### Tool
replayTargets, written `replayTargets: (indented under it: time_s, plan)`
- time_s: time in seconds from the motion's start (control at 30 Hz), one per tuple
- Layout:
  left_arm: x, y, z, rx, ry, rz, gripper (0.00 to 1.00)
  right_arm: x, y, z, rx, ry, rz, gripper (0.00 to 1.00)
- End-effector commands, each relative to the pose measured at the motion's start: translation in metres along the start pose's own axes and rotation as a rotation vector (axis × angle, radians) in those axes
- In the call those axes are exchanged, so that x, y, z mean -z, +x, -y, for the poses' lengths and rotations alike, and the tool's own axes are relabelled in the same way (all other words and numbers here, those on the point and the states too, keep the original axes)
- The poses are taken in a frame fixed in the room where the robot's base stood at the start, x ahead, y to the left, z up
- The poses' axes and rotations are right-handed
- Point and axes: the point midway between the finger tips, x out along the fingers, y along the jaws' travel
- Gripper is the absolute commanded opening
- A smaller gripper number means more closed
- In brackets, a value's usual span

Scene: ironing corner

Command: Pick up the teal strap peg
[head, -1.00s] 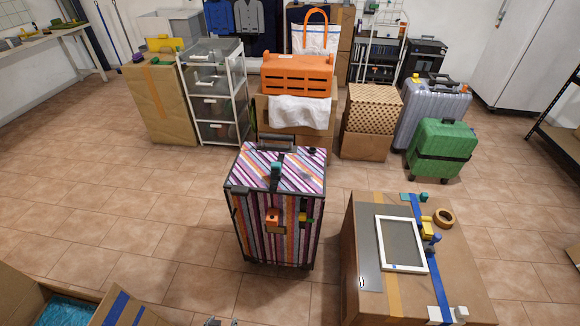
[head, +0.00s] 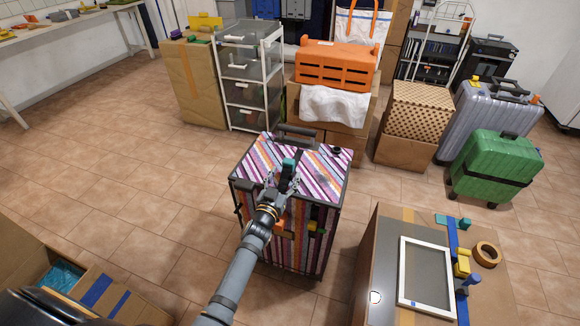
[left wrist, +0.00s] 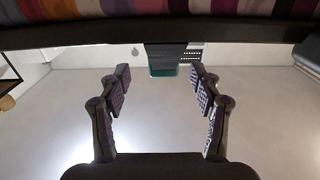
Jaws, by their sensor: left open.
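The teal strap peg (head: 288,165) stands on a dark strap on top of the striped suitcase (head: 322,183). In the left wrist view the peg's teal end (left wrist: 163,72) shows below a dark band, roughly centred between the fingers. My left gripper (head: 283,181) is open just in front of the peg, with its fingers pointing at it. In the left wrist view the left gripper (left wrist: 160,78) has a finger on either side, and no contact with the peg is visible. My right gripper is not in view.
The suitcase's handle (head: 296,131) rises behind the peg, and a black knob (head: 337,151) sits on its top. A cardboard box (head: 385,245) with a white frame (head: 403,270) stands at right. An open carton (head: 100,283) is at lower left. Tiled floor is clear between.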

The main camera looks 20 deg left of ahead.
Motion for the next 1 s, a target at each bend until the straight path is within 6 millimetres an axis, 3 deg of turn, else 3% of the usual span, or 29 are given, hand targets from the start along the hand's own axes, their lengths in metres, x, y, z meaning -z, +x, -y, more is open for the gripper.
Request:
replayTargets:
  time_s: [0.2,0.5,0.77,1.0]
  plan:
    - [0.000,0.009,0.001,0.000,0.001,0.000,0.64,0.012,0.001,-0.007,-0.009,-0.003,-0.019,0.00]
    - [0.002,0.054,0.004,0.000,0.001,0.001,0.64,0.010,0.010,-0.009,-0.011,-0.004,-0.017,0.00]
    - [0.003,0.057,0.004,0.000,0.000,0.002,0.64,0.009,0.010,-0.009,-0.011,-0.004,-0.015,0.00]
    - [0.003,0.057,0.004,0.000,0.000,0.002,0.32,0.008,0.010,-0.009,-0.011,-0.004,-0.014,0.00]
